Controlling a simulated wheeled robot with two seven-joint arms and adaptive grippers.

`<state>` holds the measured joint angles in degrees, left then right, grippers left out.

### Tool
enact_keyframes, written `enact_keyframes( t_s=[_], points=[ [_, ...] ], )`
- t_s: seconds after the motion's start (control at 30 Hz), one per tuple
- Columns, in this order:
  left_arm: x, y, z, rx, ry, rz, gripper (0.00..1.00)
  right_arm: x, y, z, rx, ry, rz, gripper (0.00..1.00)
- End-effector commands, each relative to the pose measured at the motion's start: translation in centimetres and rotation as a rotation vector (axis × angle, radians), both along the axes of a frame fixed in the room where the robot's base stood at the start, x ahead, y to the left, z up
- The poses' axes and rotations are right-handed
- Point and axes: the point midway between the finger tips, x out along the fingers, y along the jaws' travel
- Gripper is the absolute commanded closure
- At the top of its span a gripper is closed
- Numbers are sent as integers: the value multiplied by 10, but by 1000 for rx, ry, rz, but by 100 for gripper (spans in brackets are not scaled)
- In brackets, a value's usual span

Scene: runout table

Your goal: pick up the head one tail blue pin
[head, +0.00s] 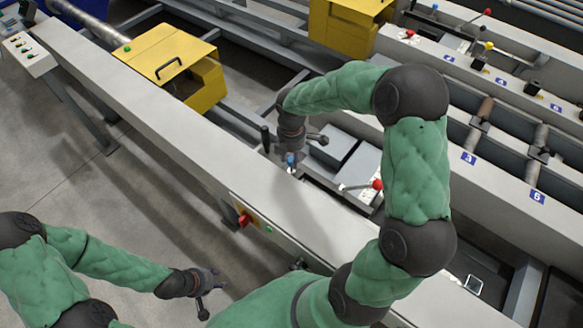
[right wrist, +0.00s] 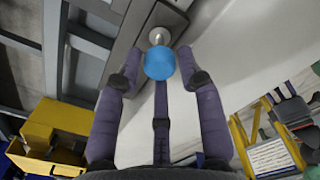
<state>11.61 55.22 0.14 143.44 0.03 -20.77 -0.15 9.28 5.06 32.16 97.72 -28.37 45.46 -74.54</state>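The blue pin shows as a round blue knob (right wrist: 160,63) on a short metal stem in the right wrist view. In the head view its blue tip (head: 291,159) shows just below my right gripper (head: 291,145), over the machine's long beam. In the right wrist view my right gripper (right wrist: 160,75) is open, with purple-grey fingers on either side of the knob and a third finger below it. Narrow gaps show between the side fingertips and the knob. My left gripper (head: 210,288) is open and empty over the floor at lower left.
A red switch (head: 244,220) sits on the beam's front. Yellow boxes (head: 172,62) stand behind.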

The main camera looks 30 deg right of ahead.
Motion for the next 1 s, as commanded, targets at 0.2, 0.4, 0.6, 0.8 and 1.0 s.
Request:
enact_keyframes(
  t_s=[0.2,0.4,0.6,0.8,1.0],
  points=[
    [0,0,-7,0,0,0,60,0,0,-18,0,-1,0,62],
    [0,0,-20,0,0,0,60,0,0,-48,0,1,-1,62],
    [0,0,-21,0,0,0,60,1,0,-55,0,-3,-1,62],
    [0,0,-21,0,0,0,60,1,0,-54,0,-2,-1,85],
    [0,0,-21,0,0,0,60,1,0,-54,0,-2,-1,100]
  ],
)
